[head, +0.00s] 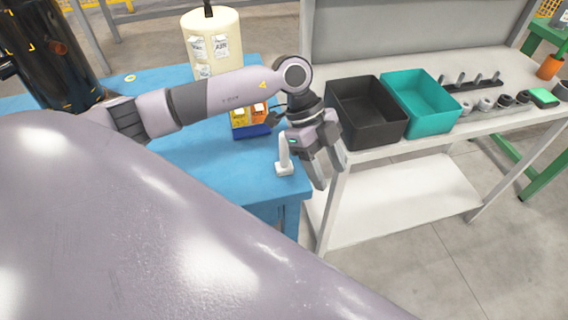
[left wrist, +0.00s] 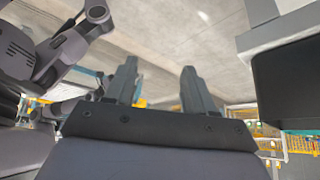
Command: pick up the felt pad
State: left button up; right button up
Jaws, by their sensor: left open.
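I cannot pick out the felt pad for certain. A small flat green piece (head: 543,96) lies at the right end of the white bench in the head view; its material cannot be told. My left gripper (head: 326,170) hangs at the right edge of the blue table, left of the black bin and far from the green piece. Its fingers are apart and nothing shows between them. In the left wrist view the two fingers (left wrist: 160,82) also stand apart with only floor and background beyond. My right gripper is not in view.
A black bin (head: 345,127) and a teal bin (head: 440,125) stand on the white bench (head: 465,124), with several small dark fittings to their right. A white upright piece (head: 284,160) stands on the blue table (head: 200,160). A cream cylinder (head: 213,40) stands behind my left arm.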

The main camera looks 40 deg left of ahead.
aim_at(284, 143)
pick_arm(q)
jog(key=w+a+n+y, duration=0.1)
jog(key=a+y, duration=0.1)
jog(key=a, duration=0.2)
jog(key=w+a+r+n+y, duration=0.1)
jog(key=a+y, duration=0.1)
jog(key=a, duration=0.2)
jog(key=w+a+r+n+t+y, duration=0.1)
jog(key=a+n, duration=0.1)
jog(key=a, duration=0.2)
jog(key=shift+w+a+r+y+b, duration=0.2)
jog(key=shift+w+y+b, duration=0.15)
jog(key=shift+w+y, duration=0.05)
jog(key=shift+a, duration=0.3)
jog(key=shift+n, duration=0.3)
notch_tip(284, 143, down, 7)
jog(key=shift+w, duration=0.15)
grip_shut()
